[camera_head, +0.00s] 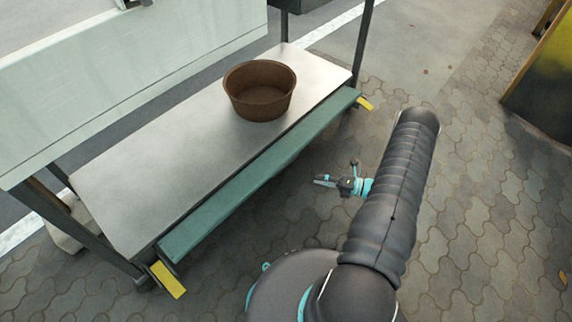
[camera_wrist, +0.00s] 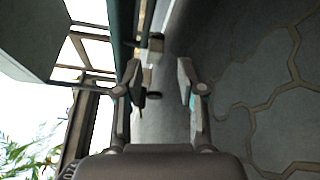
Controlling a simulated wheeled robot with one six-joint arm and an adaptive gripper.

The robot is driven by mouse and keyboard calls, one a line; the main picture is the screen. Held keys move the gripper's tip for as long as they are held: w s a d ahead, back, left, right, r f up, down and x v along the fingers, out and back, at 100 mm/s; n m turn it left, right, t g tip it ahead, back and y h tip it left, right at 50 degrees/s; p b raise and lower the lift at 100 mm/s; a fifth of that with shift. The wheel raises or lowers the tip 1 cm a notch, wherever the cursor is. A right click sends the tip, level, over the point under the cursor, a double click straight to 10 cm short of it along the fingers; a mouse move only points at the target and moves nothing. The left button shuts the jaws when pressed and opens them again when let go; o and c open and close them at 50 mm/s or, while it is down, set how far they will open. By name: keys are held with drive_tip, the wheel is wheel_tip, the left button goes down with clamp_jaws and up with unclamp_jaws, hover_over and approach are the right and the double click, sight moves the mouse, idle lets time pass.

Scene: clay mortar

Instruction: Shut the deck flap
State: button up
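A long green flap (camera_head: 250,184) runs along the front edge of the grey metal deck (camera_head: 165,152). It looks lowered outward along that edge, but its exact angle is hard to tell. My gripper (camera_head: 325,181) is in front of the flap, over the paving and apart from it. In the wrist view my gripper (camera_wrist: 160,80) has its two fingers spread, with nothing between them. A dark green edge (camera_wrist: 122,30), which may be the flap, shows left of the fingers there.
A brown clay bowl (camera_head: 260,91) stands on the deck toward its far end. A pale upright panel (camera_head: 120,60) rises behind the deck. Yellow tabs (camera_head: 168,280) stick out at the flap's ends. Open paving (camera_head: 480,220) lies to the right. A yellow-and-dark object (camera_head: 542,95) stands at far right.

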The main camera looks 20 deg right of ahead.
sight(286, 164)
drive_tip(key=w+a+m, duration=0.1)
drive_tip(key=w+a, duration=0.2)
drive_tip(key=w+a+r+m, duration=0.1)
drive_tip(key=w+a, duration=0.2)
drive_tip(key=a, duration=0.1)
drive_tip(key=w+a+m+t, duration=0.1)
drive_tip(key=w+a, duration=0.2)
drive_tip(key=shift+w+a+r, duration=0.15)
drive_tip(key=shift+w+r, duration=0.05)
drive_tip(key=shift+r, duration=0.1)
clamp_jaws()
